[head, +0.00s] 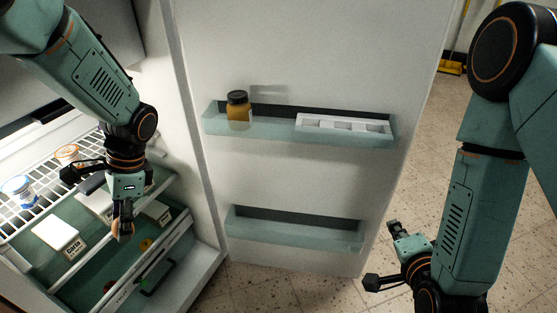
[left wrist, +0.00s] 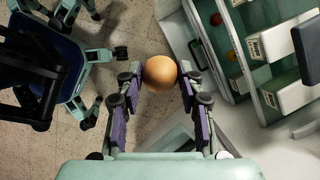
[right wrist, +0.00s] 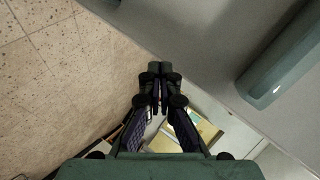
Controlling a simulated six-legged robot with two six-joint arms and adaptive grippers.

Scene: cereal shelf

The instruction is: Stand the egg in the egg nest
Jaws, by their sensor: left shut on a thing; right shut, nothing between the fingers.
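The brown egg (left wrist: 160,73) is held between the two fingertips of my left gripper (left wrist: 160,76). In the head view the egg (head: 123,231) is below the left wrist, above the edge of the open fridge drawer, and the fingers partly hide it. The egg nest (head: 343,126) is a white tray with several hollows in the right part of the upper door shelf. It is well to the right of the egg and higher in the picture. My right gripper (right wrist: 160,70) is shut and empty. In the head view it (head: 393,229) is low, right of the fridge door.
An amber jar with a dark lid (head: 238,108) stands left of the nest on the upper door shelf (head: 268,134). The lower door shelf (head: 290,231) looks empty. White cartons (head: 58,236) lie in the fridge drawer, with tubs (head: 19,189) on the wire rack above.

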